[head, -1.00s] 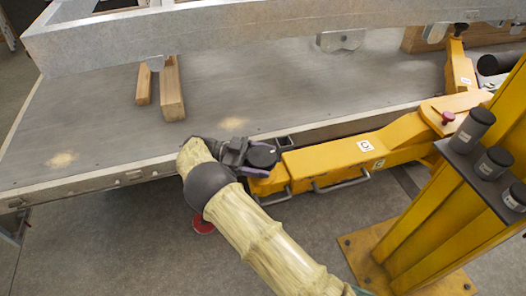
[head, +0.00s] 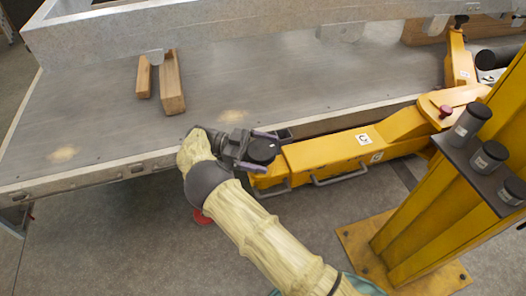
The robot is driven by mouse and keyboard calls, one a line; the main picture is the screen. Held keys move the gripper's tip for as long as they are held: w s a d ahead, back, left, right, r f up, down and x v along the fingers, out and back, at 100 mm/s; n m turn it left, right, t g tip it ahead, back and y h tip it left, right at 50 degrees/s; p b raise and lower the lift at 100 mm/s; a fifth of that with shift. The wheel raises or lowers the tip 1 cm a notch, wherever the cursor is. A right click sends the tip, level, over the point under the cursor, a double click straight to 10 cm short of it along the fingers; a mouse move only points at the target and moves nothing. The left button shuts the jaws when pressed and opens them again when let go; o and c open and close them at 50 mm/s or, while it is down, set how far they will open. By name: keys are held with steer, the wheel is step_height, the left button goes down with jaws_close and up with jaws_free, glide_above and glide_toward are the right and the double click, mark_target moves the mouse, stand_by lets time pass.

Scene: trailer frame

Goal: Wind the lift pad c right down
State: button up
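Lift pad c (head: 262,151) is a round black pad at the near-left end of a yellow lift arm (head: 330,151), which carries white "C" labels. My gripper (head: 262,150) reaches the pad from the left, with one purple-grey finger along its far side and one along its near side. The fingers flank the pad, but I cannot tell whether they press on it. The pad's underside and its screw are hidden.
A grey trailer deck (head: 300,75) lies behind the pad, with two wooden blocks (head: 172,85) on it. A yellow post (head: 445,215) with black cylinders (head: 470,123) stands at the right. A grey handle (head: 340,177) runs along the lift arm.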

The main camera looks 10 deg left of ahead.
step_height(320, 180, up, 10)
steer(key=shift+f, duration=0.2)
steer(key=shift+w+r, duration=0.1)
steer(key=shift+r, duration=0.05)
stand_by(0.4)
